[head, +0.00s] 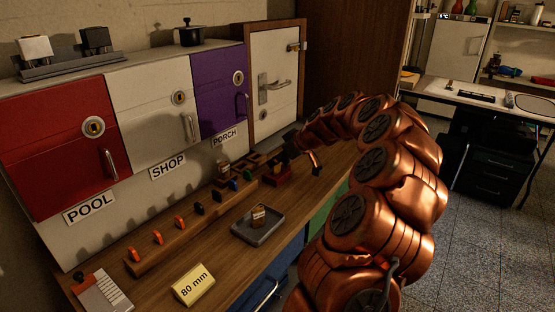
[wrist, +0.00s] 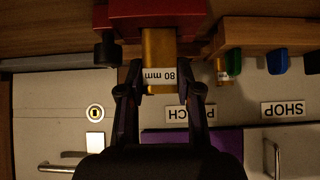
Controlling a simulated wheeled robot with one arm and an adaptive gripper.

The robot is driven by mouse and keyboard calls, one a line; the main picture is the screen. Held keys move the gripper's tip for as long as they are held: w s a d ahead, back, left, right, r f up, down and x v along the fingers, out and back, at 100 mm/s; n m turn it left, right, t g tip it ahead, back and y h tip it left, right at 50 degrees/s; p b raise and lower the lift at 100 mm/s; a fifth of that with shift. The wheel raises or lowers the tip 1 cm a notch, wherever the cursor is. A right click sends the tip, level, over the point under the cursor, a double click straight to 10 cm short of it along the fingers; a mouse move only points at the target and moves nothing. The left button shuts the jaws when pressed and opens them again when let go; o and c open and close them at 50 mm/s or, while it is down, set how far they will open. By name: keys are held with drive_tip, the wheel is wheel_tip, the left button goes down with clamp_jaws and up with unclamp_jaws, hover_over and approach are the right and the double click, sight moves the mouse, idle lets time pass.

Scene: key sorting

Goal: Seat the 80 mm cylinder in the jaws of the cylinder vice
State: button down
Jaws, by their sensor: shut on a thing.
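The brass cylinder (wrist: 158,48) with a white "80 mm" label is between my gripper's fingers (wrist: 159,82) in the wrist view. My gripper is shut on it. The cylinder's far end meets the red cylinder vice (wrist: 185,14); I cannot tell how deep it sits between the jaws. A dark knob (wrist: 107,48) is at the vice's side. In the head view the red vice (head: 276,181) stands at the far end of the bench, and my gripper (head: 291,150) is just above it. The held cylinder is too small and dark to make out there.
A wooden rack (head: 175,240) holds several coloured keys. A grey tray (head: 247,235) carries another brass cylinder (head: 259,214). A yellow "80 mm" sign (head: 194,285) is near the front. Red, white and purple cabinets stand behind; a white door (head: 287,65) is beyond the vice.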

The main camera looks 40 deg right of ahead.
drive_tip(key=shift+f, duration=0.15)
drive_tip(key=c, duration=1.1)
unclamp_jaws()
drive_tip(key=shift+o, duration=0.2)
